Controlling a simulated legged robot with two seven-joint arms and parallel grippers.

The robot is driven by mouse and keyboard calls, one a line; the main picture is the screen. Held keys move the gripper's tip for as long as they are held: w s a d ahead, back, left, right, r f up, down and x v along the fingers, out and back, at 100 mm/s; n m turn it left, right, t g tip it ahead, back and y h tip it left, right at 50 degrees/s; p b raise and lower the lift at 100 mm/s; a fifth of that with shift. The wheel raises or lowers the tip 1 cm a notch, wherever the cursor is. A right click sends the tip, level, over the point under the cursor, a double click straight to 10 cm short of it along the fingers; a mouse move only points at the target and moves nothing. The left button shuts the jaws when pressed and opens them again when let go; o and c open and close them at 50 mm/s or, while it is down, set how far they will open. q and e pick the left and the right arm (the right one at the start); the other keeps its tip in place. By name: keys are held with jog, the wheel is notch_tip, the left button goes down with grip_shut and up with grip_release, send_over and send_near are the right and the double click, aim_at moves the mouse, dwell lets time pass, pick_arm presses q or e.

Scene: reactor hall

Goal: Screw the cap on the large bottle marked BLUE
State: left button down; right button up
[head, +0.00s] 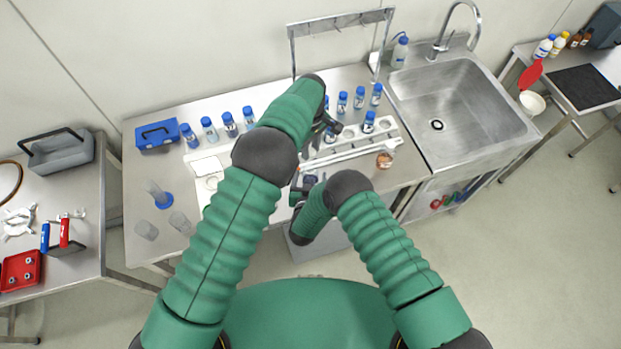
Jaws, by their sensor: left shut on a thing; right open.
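My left gripper (326,126) is over the rack at the right of the bench. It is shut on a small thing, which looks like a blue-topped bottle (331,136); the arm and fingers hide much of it. My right gripper (304,187) is lower, near the bench's front edge, open. Several blue-capped bottles stand upright around the rack, such as one at the front right (369,122) and one behind it (360,97). Another row, with a bottle (230,124) in it, stands to the left. The labels are too small to read, so I cannot tell which is marked BLUE.
A steel sink (460,105) adjoins the bench on the right. A blue box (158,134) and clear glassware (180,223) are at the bench's left. A metal stand (340,20) rises behind. A copper-coloured round item (384,160) lies at the front right.

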jog(key=shift+w+d+f, duration=0.1)
jog(key=shift+w+f, duration=0.1)
jog(key=shift+w, duration=0.4)
jog(key=shift+c, duration=1.1)
grip_shut()
